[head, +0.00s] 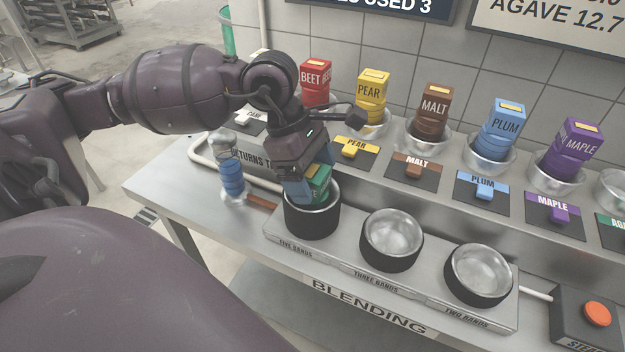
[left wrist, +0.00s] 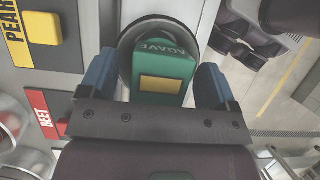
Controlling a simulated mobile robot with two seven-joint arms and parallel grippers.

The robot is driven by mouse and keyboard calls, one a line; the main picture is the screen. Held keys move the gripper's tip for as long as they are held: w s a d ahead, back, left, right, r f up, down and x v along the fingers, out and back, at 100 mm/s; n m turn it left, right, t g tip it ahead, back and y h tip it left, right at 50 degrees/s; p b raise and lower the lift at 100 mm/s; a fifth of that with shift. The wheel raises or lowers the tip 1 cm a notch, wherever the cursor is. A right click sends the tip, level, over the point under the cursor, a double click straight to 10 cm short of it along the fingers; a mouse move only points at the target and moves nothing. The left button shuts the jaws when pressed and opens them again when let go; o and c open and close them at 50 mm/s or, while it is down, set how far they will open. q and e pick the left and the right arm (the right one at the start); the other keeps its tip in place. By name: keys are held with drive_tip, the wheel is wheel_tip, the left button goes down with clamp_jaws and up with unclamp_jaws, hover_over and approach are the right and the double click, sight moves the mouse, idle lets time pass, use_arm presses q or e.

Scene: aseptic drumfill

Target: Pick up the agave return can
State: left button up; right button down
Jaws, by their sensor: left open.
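The green agave can (head: 319,185) stands in the black-banded metal cup (head: 313,221) marked "FIVE BANDS" on the blending rack. In the left wrist view the can (left wrist: 163,72) shows its "AGAVE" lettering and a yellow patch. My left gripper (head: 311,190) is over this cup, with its blue fingers around the can. In the left wrist view the left gripper (left wrist: 157,80) is open, one finger on each side of the can, with visible gaps. The arm and fingers hide part of the can in the head view. My right gripper is not in view.
Empty cups marked "THREE BANDS" (head: 391,240) and "TWO BANDS" (head: 478,275) stand to the right. Behind are beet (head: 315,82), pear (head: 372,95), malt (head: 433,110), plum (head: 502,130) and maple (head: 571,148) cans. A clear-and-blue cylinder (head: 231,172) stands left. An orange button (head: 597,313) is at far right.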

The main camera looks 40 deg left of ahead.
use_arm(q)
clamp_jaws()
idle(0.3)
drive_tip(key=shift+r, duration=0.5)
wheel_tip(320, 180, up, 19)
drive_tip(key=p, duration=0.2)
